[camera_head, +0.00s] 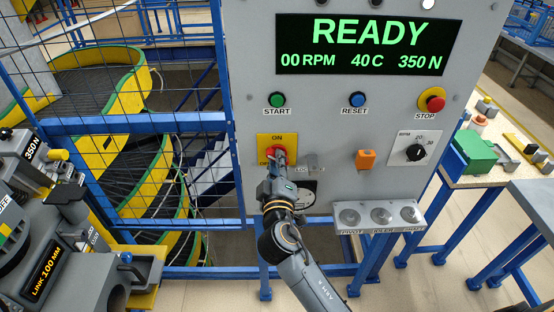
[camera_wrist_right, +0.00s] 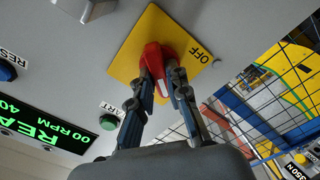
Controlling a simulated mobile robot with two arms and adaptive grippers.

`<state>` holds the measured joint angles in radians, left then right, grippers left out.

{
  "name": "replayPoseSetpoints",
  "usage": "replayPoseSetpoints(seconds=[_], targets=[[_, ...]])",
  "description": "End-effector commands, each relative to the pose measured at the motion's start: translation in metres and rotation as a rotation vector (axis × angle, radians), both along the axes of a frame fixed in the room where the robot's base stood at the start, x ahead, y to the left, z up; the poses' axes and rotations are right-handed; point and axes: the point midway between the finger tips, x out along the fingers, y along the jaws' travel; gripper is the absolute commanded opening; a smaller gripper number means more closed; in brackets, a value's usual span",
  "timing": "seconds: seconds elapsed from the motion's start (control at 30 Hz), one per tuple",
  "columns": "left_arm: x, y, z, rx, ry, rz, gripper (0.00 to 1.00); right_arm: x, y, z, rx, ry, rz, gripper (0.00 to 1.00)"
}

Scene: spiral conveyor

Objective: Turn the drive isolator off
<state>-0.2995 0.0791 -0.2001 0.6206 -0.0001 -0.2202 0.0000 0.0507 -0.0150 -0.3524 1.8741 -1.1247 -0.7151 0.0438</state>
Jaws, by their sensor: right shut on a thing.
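The drive isolator is a red handle (camera_wrist_right: 155,62) on a yellow plate (camera_head: 262,142) on the grey control panel (camera_head: 330,110). In the head view the gripper partly hides the handle and the OFF label. My left gripper is not in view.
The panel display (camera_head: 365,45) reads READY, 00 RPM, 40 C, 350 N. START (camera_head: 277,100), RESET (camera_head: 357,100) and STOP (camera_head: 434,101) buttons sit above the isolator. An RPM knob (camera_head: 414,152) and orange switch (camera_head: 366,159) are right. Blue mesh fencing (camera_head: 130,124) stands left.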

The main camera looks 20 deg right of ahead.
Motion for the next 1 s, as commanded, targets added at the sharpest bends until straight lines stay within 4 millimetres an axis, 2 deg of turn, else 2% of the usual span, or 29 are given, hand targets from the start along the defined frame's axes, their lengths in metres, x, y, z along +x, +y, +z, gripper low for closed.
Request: replayPoseSetpoints(seconds=[0.5,1.0], targets=[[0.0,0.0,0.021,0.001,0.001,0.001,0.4,0.0,0.001,0.001,-0.426,0.122,0.001,0.0],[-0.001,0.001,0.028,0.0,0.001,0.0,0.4,0.0,0.001,-0.001,-0.592,0.17,0.001,0.0]])
